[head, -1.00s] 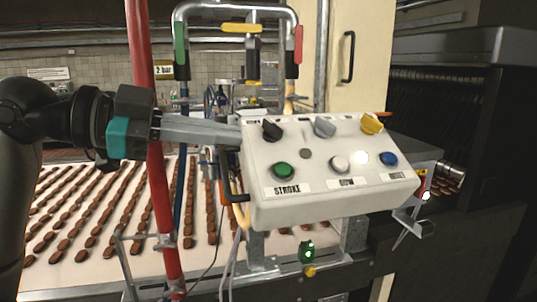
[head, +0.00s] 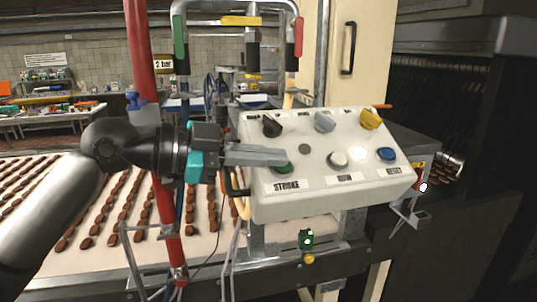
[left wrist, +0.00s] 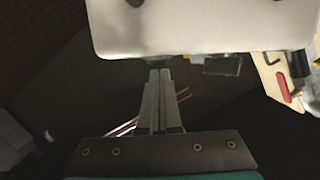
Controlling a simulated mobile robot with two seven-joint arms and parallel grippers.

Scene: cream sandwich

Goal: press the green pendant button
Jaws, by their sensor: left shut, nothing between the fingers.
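The pale pendant box (head: 330,193) carries several knobs and buttons on its sloped face. The green button (head: 283,169), above the "STROKE" label, shows only in part, because my left gripper's fingers cover its upper side. My left gripper (head: 285,157) is shut and empty, its fingers pointing right with the tips at the green button. I cannot tell whether they touch it. In the left wrist view the shut fingers (left wrist: 160,74) reach toward the pendant's pale box (left wrist: 190,28), with a bit of green at the tips. My right gripper is not in view.
A white button (head: 338,160) and a blue button (head: 386,154) sit right of the green one; black, grey and yellow knobs are above. A red pipe (head: 165,215) stands left of the pendant. A conveyor with rows of brown pieces (head: 122,184) lies behind.

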